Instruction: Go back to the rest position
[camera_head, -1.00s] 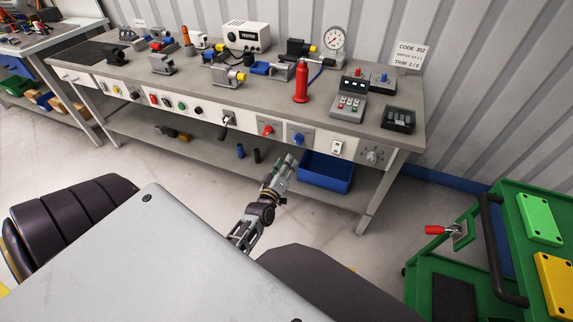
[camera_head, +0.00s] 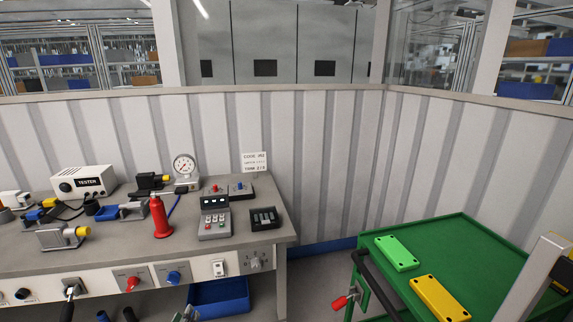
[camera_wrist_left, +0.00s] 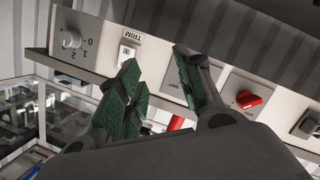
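My left gripper (camera_head: 185,314) shows only its tips at the bottom edge of the head view, in front of the bench near the blue bin. In the left wrist view my left gripper (camera_wrist_left: 158,78) has its green-padded fingers apart with nothing between them. The bench's front panel shows behind the fingers, with a grey knob (camera_wrist_left: 72,40), a TRIM switch (camera_wrist_left: 127,52) and a red knob (camera_wrist_left: 248,99). I see no contact with the panel, though part of it is hidden by the fingers. My right gripper is not in view.
The workbench (camera_head: 265,235) carries a tester (camera_head: 83,182), a red cylinder (camera_head: 160,216), a gauge (camera_head: 184,168) and a keypad unit (camera_head: 215,217). A blue bin (camera_head: 222,296) sits below. A green cart (camera_head: 470,240) with green and yellow plates stands right. Bare floor shows between.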

